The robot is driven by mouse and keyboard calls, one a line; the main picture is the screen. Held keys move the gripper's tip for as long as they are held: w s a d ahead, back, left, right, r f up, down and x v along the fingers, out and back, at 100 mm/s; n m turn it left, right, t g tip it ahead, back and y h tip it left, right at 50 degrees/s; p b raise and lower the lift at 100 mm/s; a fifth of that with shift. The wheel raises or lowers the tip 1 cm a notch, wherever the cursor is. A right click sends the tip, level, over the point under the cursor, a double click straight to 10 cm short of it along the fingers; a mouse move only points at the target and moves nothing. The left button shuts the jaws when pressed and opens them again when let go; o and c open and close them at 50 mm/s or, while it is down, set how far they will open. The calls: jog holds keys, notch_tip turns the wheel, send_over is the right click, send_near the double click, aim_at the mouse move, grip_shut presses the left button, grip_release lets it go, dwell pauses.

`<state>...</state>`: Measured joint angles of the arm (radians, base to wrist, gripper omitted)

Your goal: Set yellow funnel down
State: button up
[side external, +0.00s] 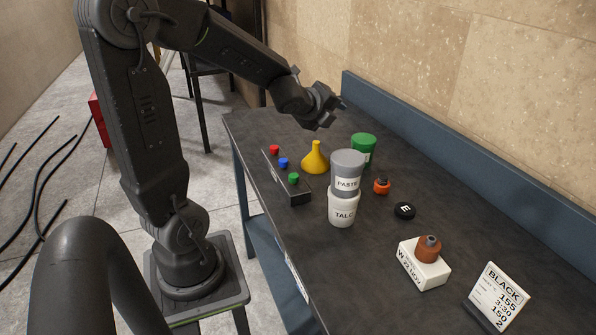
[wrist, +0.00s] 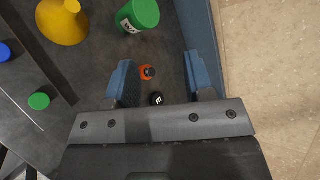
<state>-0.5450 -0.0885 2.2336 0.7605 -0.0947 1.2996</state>
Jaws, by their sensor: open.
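The yellow funnel (side external: 315,160) stands on the dark table, wide end down and spout up, between the button box and the green container. It also shows at the top left of the wrist view (wrist: 62,22). My gripper (side external: 328,103) is above the far part of the table, higher than the funnel and apart from it. In the wrist view my gripper (wrist: 164,84) has its two blue fingers spread with nothing held between them. The orange-red knob and the black disc show below, in the gap between the fingers.
A grey PASTE pot (side external: 347,163) sits on a white TALC pot (side external: 342,210). Around them are a green container (side external: 363,146), an orange-red knob (side external: 382,186), a black disc (side external: 404,211), a button box (side external: 289,183), a white block (side external: 423,268) and a BLACK sign (side external: 497,297). A blue ledge (side external: 480,180) lines the wall.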

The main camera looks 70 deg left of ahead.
jog(key=s+d+n+g+h, duration=0.2)
jog(key=s+d+n, duration=0.7)
jog(key=d, duration=0.2)
jog(key=s+d+r+n+g+h, duration=0.1)
jog(key=s+d+n+g+h, duration=0.2)
jog(key=s+d+n, duration=0.5)
jog(key=d, duration=0.3)
jog(key=shift+s+d+n+h, duration=0.25)
jog(key=shift+s+n+h, duration=0.05)
jog(key=shift+s+n, duration=0.1)
